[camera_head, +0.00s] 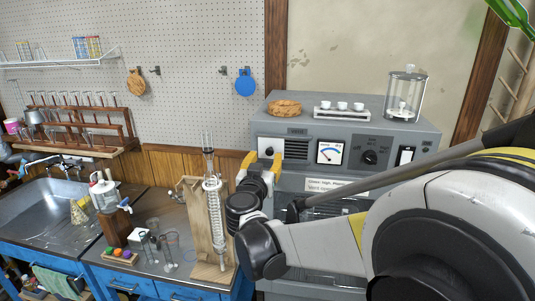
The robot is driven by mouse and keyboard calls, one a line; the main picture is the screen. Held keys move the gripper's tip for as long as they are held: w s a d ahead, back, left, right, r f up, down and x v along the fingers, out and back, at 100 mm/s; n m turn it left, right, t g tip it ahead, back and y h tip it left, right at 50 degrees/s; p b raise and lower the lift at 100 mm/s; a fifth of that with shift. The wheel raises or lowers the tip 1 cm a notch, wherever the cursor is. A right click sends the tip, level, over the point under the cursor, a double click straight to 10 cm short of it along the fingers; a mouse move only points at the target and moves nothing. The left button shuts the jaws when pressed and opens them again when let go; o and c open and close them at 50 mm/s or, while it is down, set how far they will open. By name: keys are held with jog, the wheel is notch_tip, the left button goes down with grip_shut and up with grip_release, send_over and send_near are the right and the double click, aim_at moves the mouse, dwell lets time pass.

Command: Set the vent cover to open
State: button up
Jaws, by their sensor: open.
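A grey instrument cabinet (295,149) stands on the right side of the bench. My gripper (264,158) is at the left part of its front face, with its two yellow fingers spread apart. A white label (335,185) lower on the cabinet is partly readable.
A dial gauge (329,152) and a black knob (369,157) sit right of the panel. A glass column on a wooden stand (199,235) is close left of my arm. A glass jar (406,95) and small white cups (341,105) stand on the cabinet top. A sink (45,215) is far left.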

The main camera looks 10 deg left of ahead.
jog(key=s, duration=0.7)
jog(key=shift+s+a, duration=0.15)
jog(key=shift+s, duration=0.25)
jog(key=s+d+f+g+h+b, duration=0.1)
jog(key=s+d+f+g, duration=0.15)
jog(key=d, duration=0.55)
jog(key=s+d+f+m+g+h+b, duration=0.1)
jog(key=s+d+g, duration=0.15)
jog(key=d, duration=0.65)
jog(key=s+d+f+g+h, duration=0.1)
jog(key=s+d+f, duration=0.15)
jog(key=d, duration=0.55)
jog(key=s+d+f+g+y, duration=0.1)
jog(key=s+f, duration=0.2)
jog(key=s, duration=0.3)
jog(key=s+d+f+n+g+y+b, duration=0.1)
jog(key=s+d+f+g, duration=0.1)
jog(key=s, duration=0.5)
jog(key=s+d+f+g+y+b, duration=0.1)
jog(key=s+d+f+g, duration=0.1)
jog(key=s+f, duration=0.2)
jog(key=s, duration=0.2)
jog(key=shift+s+d+f+y, duration=0.15)
jog(key=shift+s+f+y, duration=0.15)
jog(key=shift+s+f, duration=0.1)
